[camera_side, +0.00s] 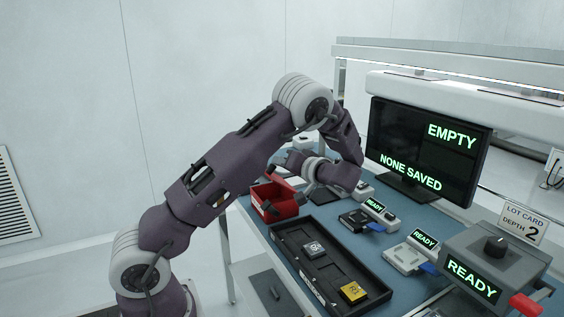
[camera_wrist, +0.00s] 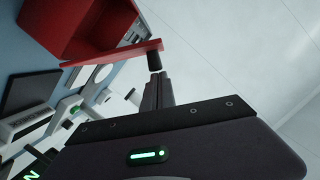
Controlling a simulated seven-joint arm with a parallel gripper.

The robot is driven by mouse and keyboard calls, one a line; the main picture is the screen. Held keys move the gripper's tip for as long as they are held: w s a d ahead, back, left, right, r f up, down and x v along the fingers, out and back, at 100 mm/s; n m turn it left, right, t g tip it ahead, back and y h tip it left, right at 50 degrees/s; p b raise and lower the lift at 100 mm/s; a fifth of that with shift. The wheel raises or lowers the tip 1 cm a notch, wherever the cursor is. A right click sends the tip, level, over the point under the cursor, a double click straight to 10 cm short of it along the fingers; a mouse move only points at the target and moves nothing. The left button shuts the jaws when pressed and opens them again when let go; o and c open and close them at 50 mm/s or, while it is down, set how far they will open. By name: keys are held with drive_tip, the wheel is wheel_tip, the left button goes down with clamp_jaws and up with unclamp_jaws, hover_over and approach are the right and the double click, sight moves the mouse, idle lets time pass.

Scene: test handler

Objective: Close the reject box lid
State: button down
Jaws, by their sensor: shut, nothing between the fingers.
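The red reject box (camera_side: 274,207) sits at the far left end of the blue bench in the side view. Its inside shows dark and open, and its red lid (camera_side: 283,180) stands raised at the back. In the wrist view the box (camera_wrist: 62,30) is at top left. In the side view my wrist hides the fingertips and part of the box.
A black tray (camera_side: 296,258) holding a grey part (camera_side: 313,248) and a yellow part (camera_side: 352,292) lies in front. Several test units with READY displays (camera_side: 424,238) stand to the right. A monitor (camera_side: 425,148) stands behind. Open air lies left of the box.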

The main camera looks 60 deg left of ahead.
sight(265, 172)
drive_tip(key=shift+s+f+n+t, duration=0.2)
drive_tip(key=shift+s+f+n, duration=0.05)
drive_tip(key=shift+s+n, duration=0.25)
drive_tip(key=shift+s+f+n+t, duration=0.2)
drive_tip(key=shift+s+f+n, duration=0.05)
drive_tip(key=shift+s+n, duration=0.2)
drive_tip(key=shift+s+f+n+t, duration=0.3)
drive_tip(key=shift+s+f+n, duration=0.5)
drive_tip(key=shift+s+n, duration=0.05)
drive_tip(key=shift+s+f, duration=0.45)
drive_tip(key=shift+f, duration=0.15)
drive_tip(key=shift+s+f, duration=0.4)
drive_tip(key=shift+f, duration=0.2)
